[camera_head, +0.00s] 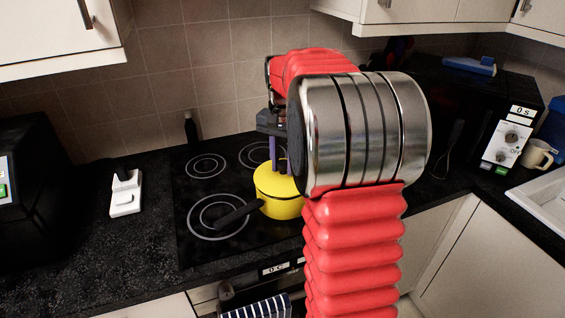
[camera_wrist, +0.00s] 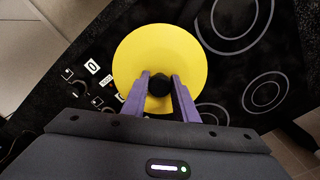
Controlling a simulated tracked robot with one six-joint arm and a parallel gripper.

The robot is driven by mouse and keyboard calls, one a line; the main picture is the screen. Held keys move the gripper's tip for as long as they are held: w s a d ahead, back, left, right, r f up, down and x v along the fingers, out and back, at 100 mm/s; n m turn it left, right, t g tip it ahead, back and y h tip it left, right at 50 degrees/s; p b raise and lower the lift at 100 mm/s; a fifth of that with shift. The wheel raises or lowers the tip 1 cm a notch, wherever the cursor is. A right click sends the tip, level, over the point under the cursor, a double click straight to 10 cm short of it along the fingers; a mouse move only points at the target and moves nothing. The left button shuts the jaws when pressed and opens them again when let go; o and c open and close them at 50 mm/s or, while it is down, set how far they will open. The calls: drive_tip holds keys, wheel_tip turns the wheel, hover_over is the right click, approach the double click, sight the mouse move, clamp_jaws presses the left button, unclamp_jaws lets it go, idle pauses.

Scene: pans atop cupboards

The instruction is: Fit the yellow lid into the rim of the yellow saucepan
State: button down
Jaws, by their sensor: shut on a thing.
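The yellow saucepan (camera_head: 279,207) stands on the black hob, with its dark handle (camera_head: 240,213) pointing to the front left. My gripper (camera_head: 277,165) is directly above the pan, and my arm hides the pan's right side. In the wrist view the purple fingers of my gripper (camera_wrist: 158,93) are shut on the black knob (camera_wrist: 159,84) of the yellow lid (camera_wrist: 150,45). The lid is at or just over the top of the pan; I cannot tell whether it sits inside the rim. The wrist view shows no pan wall past the lid.
The hob (camera_head: 188,225) has bare ring zones left of and behind the pan. A dark bottle (camera_head: 191,129) stands behind it. A white object (camera_head: 125,194) lies on the left worktop. A microwave (camera_head: 455,110) and white mug (camera_head: 537,153) are at right.

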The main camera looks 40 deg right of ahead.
sight(282, 162)
drive_tip(key=shift+f, duration=0.7)
drive_tip(key=c, duration=1.3)
unclamp_jaws()
drive_tip(key=shift+c, duration=0.2)
wheel_tip(282, 162, up, 14)
drive_tip(key=shift+f, duration=0.2)
drive_tip(key=shift+w, duration=0.1)
